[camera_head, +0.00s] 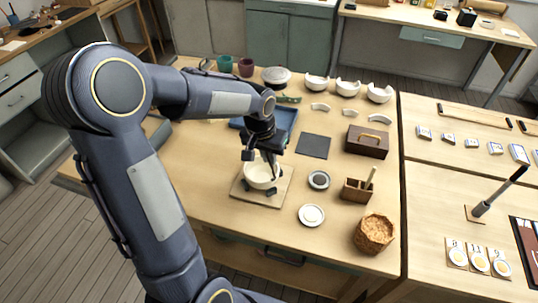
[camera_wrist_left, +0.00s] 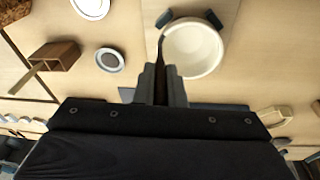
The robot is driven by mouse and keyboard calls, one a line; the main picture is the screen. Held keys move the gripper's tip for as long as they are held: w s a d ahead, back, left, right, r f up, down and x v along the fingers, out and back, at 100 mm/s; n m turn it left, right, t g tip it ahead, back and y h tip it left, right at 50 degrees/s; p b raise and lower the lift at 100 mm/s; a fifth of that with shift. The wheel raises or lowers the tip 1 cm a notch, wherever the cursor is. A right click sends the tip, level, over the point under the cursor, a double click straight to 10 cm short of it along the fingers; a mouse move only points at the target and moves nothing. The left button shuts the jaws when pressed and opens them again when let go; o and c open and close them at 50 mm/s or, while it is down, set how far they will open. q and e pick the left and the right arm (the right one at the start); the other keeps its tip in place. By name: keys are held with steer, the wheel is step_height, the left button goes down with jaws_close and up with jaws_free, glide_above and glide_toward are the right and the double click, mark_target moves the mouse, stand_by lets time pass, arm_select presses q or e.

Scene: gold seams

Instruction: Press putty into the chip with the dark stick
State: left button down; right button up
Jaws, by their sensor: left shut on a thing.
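A cream bowl (camera_head: 260,178) sits on a wooden board (camera_head: 245,196) between small dark blocks. It also shows in the wrist view (camera_wrist_left: 195,50). My left gripper (camera_head: 268,158) is over the bowl's edge, pointing down. In the wrist view, its fingers (camera_wrist_left: 161,82) are shut on a thin dark stick (camera_wrist_left: 161,88), whose far end is by the bowl's left rim. I cannot make out the chip or any putty in it clearly, nor whether the stick touches the rim. A white dish with pale contents (camera_head: 311,215) lies right of the board. My right gripper is not in view.
A small grey-rimmed dish (camera_head: 319,180) and a wooden holder with a pale stick (camera_head: 355,192) stand to the right. A woven basket (camera_head: 374,234) is at the front right. A dark mat (camera_head: 313,146), a wooden box (camera_head: 367,142) and several chipped white bowls (camera_head: 348,87) are behind.

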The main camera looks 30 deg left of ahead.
arm_select(q)
steer(key=shift+r, duration=0.3)
steer(key=shift+r+p, duration=3.15)
steer(key=shift+r, duration=0.8)
steer(key=shift+f, duration=0.1)
